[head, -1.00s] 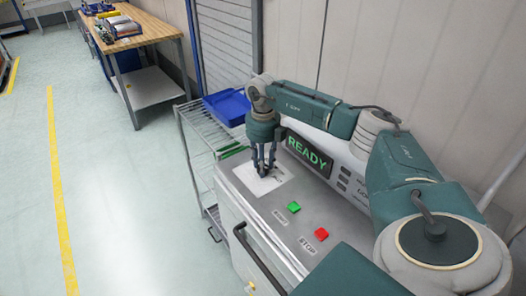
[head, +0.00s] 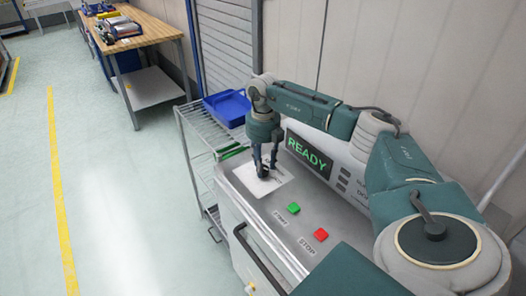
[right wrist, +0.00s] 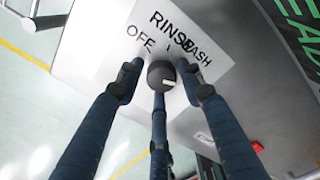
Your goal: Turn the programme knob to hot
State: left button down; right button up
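The programme knob (right wrist: 161,75) is a small dark round knob with a pale mark near its lower right edge in the right wrist view. It stands on a white label plate (right wrist: 205,38) reading OFF, RINSE and WASH; no HOT lettering is readable. In the head view the knob (head: 263,171) shows between the fingers. My right gripper (right wrist: 159,68) is open, with fingers on both sides of the knob and a third below it, and gaps show at the sides. It also shows in the head view (head: 265,169). My left gripper is not in view.
The machine top holds a green button (head: 293,208) and a red button (head: 320,234). A display (head: 309,154) reads READY. A wire rack (head: 200,150) with a blue tray (head: 228,107) stands to the left. A workbench (head: 140,32) is farther back; the floor between is clear.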

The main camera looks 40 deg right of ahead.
jog(key=shift+o, duration=0.6)
jog(key=shift+s+f, duration=0.1)
notch_tip(320, 180, up, 12)
jog(key=shift+a, duration=0.1)
dwell(0.5)
